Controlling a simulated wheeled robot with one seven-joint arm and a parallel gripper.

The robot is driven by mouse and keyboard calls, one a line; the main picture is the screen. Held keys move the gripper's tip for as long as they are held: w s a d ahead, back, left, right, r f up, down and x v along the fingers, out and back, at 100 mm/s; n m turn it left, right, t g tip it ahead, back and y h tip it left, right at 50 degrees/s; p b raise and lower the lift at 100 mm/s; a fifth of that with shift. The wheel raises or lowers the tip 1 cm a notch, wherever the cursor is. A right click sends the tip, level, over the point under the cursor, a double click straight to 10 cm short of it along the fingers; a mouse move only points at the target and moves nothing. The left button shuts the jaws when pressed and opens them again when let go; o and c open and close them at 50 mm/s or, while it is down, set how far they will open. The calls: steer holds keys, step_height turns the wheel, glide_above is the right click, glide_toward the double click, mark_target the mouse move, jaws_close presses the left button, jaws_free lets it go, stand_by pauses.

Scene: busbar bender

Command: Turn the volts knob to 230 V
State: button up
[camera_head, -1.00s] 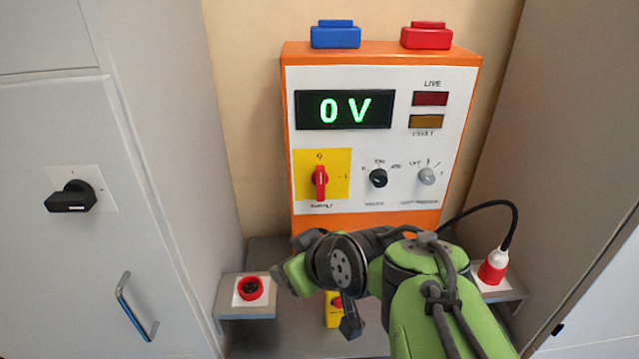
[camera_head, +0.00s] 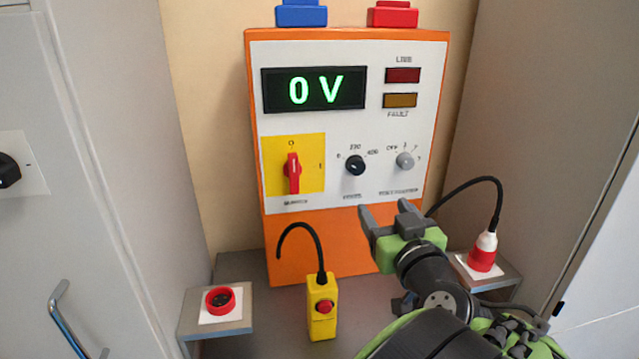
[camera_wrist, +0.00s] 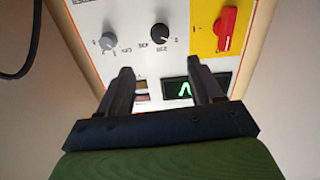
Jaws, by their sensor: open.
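The black volts knob (camera_head: 355,166) is on the white panel of the orange box, between the red supply switch on its yellow plate (camera_head: 293,172) and a grey knob (camera_head: 404,160). Its scale reads 0, 230 and 400; where its pointer stands is too small to tell. The display (camera_head: 313,89) reads 0 V. My gripper (camera_head: 384,210) is open and empty, below and slightly right of the volts knob, not touching it. In the wrist view, which shows the panel upside down, the volts knob (camera_wrist: 160,32) lies beyond the open fingers (camera_wrist: 165,78).
A yellow pendant with a red button (camera_head: 322,306) and black cable stands on the bench. A red socket (camera_head: 220,300) is on the left shelf, a red plug (camera_head: 483,252) on the right one. Grey cabinet walls flank the box.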

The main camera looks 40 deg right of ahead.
mark_target(358, 170)
steer(key=p+x, duration=0.6)
steer(key=x, duration=0.9)
steer(key=shift+w+d+r, duration=0.1)
steer(key=shift+w+d, duration=0.1)
steer(key=shift+w, duration=0.15)
steer(key=shift+c, duration=0.3)
steer(key=c, duration=1)
